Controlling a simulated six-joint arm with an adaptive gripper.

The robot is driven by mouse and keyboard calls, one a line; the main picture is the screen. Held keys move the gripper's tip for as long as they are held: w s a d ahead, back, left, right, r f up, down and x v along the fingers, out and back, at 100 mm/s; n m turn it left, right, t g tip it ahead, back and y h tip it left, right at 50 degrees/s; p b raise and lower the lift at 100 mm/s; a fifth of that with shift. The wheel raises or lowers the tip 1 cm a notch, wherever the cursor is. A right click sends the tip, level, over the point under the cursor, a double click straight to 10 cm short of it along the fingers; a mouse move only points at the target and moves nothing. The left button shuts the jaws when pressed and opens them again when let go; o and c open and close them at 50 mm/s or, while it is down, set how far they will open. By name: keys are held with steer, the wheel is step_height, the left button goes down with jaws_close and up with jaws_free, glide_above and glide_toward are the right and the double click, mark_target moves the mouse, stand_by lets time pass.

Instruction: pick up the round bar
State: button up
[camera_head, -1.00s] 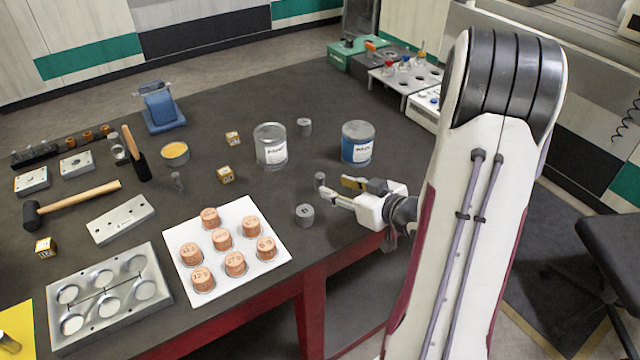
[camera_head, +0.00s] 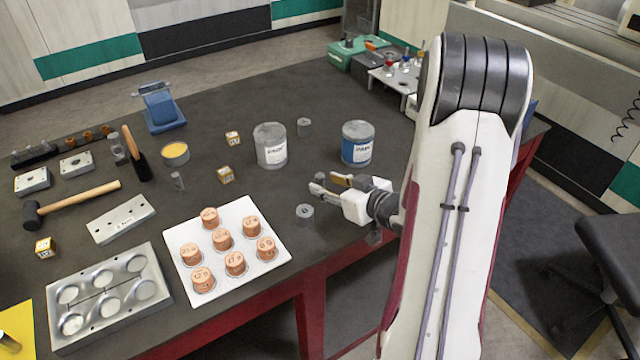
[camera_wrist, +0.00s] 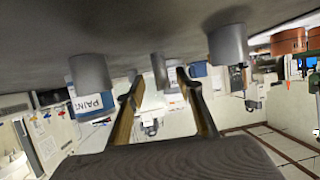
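The round bar (camera_head: 320,176) is a slim grey upright cylinder on the dark table, partly hidden behind my near finger in the head view. It shows between my fingers in the wrist view (camera_wrist: 160,72), where the table is at the top. My gripper (camera_head: 325,182) is open around or just short of the bar, reaching from the right. A gap shows on both sides of the bar in the wrist view. I cannot tell how far it sits between the fingertips.
A short grey cylinder (camera_head: 305,213) stands close in front of my gripper. A grey can (camera_head: 270,146) and a blue-labelled paint can (camera_head: 357,144) stand behind it. A white tray (camera_head: 180,243) of copper-coloured pieces lies left.

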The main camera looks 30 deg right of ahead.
mark_target(323, 183)
steer(key=shift+x, duration=1.75)
steer(key=shift+a, duration=0.1)
steer(key=shift+c, duration=0.4)
jaws_close()
